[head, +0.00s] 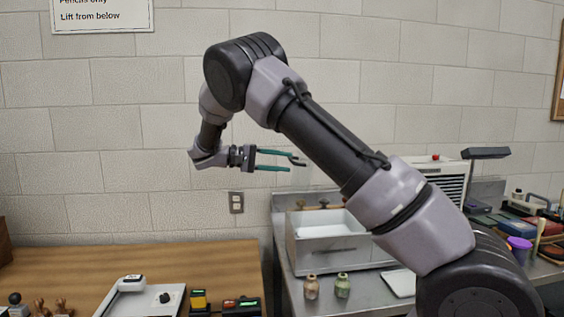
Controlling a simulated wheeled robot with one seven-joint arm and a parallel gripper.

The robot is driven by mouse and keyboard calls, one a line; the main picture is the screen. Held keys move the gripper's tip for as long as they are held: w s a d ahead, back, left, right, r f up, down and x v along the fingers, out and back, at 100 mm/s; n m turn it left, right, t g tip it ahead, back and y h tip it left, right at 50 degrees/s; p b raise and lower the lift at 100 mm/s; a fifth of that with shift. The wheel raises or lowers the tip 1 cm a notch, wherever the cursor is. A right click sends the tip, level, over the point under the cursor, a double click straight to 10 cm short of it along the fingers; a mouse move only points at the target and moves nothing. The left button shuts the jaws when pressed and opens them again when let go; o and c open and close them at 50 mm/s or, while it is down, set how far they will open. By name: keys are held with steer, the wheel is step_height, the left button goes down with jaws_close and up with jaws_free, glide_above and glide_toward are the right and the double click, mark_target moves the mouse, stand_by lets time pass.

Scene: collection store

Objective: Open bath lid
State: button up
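A grey, box-shaped basin (320,257), which looks like the bath, stands on the metal bench right of centre. Its top shows a pale, whitish area (322,224), and I cannot tell whether this is a lid or the inside. My arm covers its right end. My gripper (295,163) is above the basin and apart from it, in front of the wall. No lid handle can be made out.
Two small jars (326,287) stand on the metal bench (372,303) in front of the basin. A vented white unit (450,186) stands behind my arm. Clutter fills the right bench.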

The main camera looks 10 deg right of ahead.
steer(key=shift+a, duration=0.1)
steer(key=a+r, duration=0.1)
steer(key=a, duration=0.9)
steer(key=shift+a+r, duration=0.2)
steer(key=shift+a, duration=0.05)
steer(key=shift+w, duration=0.1)
